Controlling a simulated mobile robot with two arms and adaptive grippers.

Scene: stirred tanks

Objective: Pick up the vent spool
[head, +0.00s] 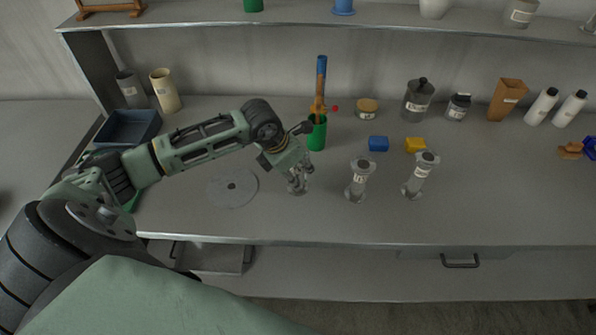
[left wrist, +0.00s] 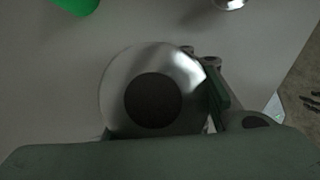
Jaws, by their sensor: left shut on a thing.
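A metal flanged spool (head: 297,189) stands at the bench's middle front, mostly hidden by my left gripper (head: 298,177). My left gripper is shut on this spool from above. In the left wrist view the spool's round shiny flange with a dark bore (left wrist: 153,98) fills the middle, and a finger (left wrist: 216,88) lies against its right side. Two similar labelled spools stand upright to the right: a shorter one (head: 358,181) and a taller one (head: 419,177). Their labels are too small to read, so I cannot tell which is named vent. My right gripper is out of view.
A flat grey disc (head: 233,187) lies left of the held spool. A green cup (head: 317,136) holding tools stands behind it. Blue (head: 378,144) and yellow (head: 415,145) blocks lie behind the other spools. The bench's front right is clear. A shelf (head: 300,37) overhangs the back.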

